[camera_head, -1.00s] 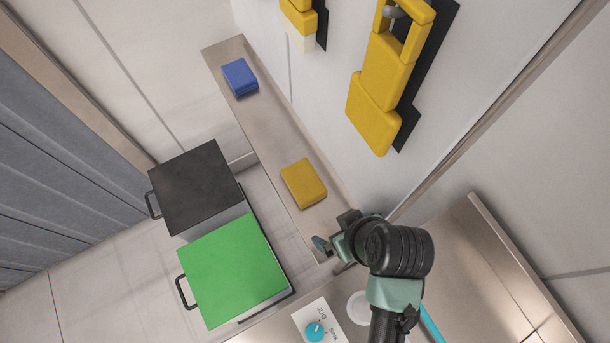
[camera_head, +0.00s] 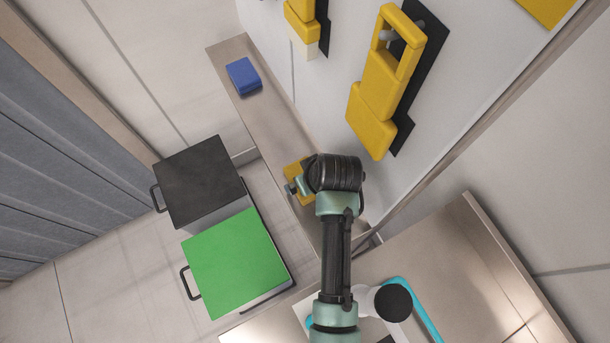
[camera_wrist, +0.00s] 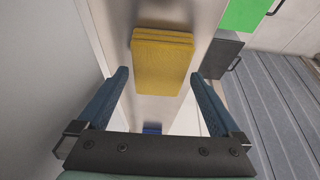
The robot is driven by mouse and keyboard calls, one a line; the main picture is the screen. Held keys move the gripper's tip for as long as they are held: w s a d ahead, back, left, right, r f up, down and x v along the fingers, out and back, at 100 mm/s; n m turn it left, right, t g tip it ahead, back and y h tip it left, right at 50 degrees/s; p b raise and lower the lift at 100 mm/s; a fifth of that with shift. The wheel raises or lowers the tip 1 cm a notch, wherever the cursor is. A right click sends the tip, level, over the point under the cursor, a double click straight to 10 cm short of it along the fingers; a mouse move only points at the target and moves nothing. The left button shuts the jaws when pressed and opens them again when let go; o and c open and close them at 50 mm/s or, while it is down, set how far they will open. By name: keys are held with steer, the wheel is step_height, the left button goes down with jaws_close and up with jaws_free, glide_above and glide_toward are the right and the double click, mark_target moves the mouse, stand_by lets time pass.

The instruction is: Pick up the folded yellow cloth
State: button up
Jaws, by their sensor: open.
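The folded yellow cloth (camera_head: 304,198) lies on a narrow shelf (camera_head: 262,110). In the head view my arm covers most of it. In the wrist view the yellow cloth (camera_wrist: 161,60) shows whole, with its layered edge toward the top. My gripper (camera_wrist: 161,85) is open, with its two blue fingers apart and the cloth showing between and beyond their tips. In the head view my gripper (camera_head: 292,188) is over the cloth's left side. Whether the fingers touch the cloth cannot be told.
A folded blue cloth (camera_head: 243,76) lies farther along the shelf. A green-topped bin (camera_head: 235,264) and a black-topped bin (camera_head: 198,182) stand left of the shelf. Yellow tools (camera_head: 385,85) hang on the wall to the right. A counter (camera_head: 470,260) is at the lower right.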

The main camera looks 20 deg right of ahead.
steer(key=shift+x, duration=0.75)
steer(key=shift+f, duration=0.25)
steer(key=c, duration=1.1)
steer(key=shift+r, duration=0.15)
steer(key=shift+c, duration=0.2)
steer(key=shift+r, duration=0.5)
steer(key=shift+s+a+r+b, duration=0.1)
steer(key=shift+a+r+b, duration=0.1)
steer(key=shift+r+b, duration=0.3)
steer(key=shift+a+r+b, duration=0.2)
steer(key=shift+r+b, duration=0.1)
steer(key=shift+r, duration=0.45)
steer(key=s+a+b, duration=0.3)
steer(key=a+b, duration=0.1)
steer(key=a, duration=1.3)
steer(key=shift+b, duration=0.35)
steer(key=shift+s+r, duration=0.1)
steer(key=shift+r, duration=0.05)
